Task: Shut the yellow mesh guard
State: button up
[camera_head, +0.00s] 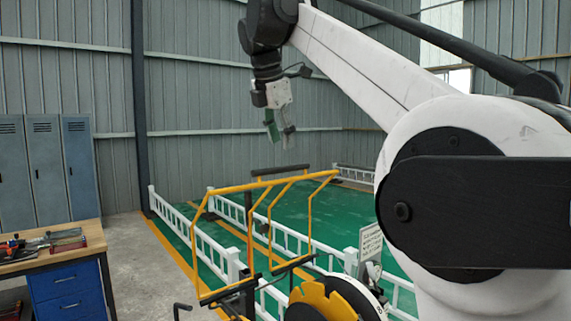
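The yellow guard (250,187) is an angular frame of yellow bars in the lower middle of the head view. Its long top bar slopes up to the right and its bent side bars run down toward a yellow-and-black machine part. I see the green floor through it and cannot make out any mesh. My gripper (280,140) hangs fingers-down from my arm, high above and apart from the guard. One finger looks green and the other grey; nothing shows clearly between them, and the angle hides whether they meet.
White railings (190,233) run along the green floor around the guard. A yellow-and-black round part (335,298) and a small sign (370,242) stand at the front. A workbench (92,241) with tools and blue lockers (45,165) stand at left.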

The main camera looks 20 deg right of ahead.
aim_at(286, 167)
jog(key=x, duration=0.7)
jog(key=shift+f+p, duration=0.25)
jog(key=shift+p, duration=0.15)
grip_shut()
